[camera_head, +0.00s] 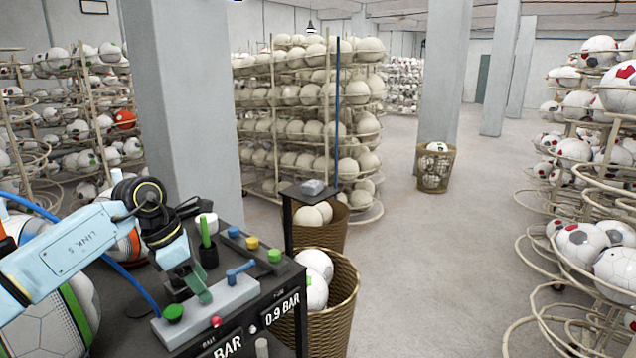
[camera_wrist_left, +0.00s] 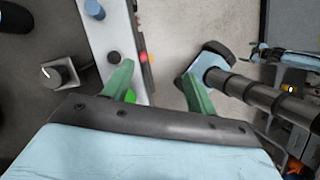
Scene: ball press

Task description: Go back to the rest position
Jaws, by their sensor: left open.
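My left gripper (camera_head: 195,286) has green fingers and hangs over the black press panel (camera_head: 272,292), at the grey control block (camera_head: 232,301). In the left wrist view, its two fingers (camera_wrist_left: 158,88) stand wide apart with nothing held between them. One finger overlaps the pale block (camera_wrist_left: 104,40) there; I cannot tell whether it touches. The green button (camera_head: 173,312) is at the block's left end, and a red light (camera_head: 215,322) is on its front.
A blue, a yellow and a green knob (camera_head: 274,256) and a black cup with a green stick (camera_head: 206,240) stand on the panel. A wicker basket of balls (camera_head: 333,305) is close to its right. Ball racks (camera_head: 590,190) stand at the right, with open floor (camera_head: 420,270) between.

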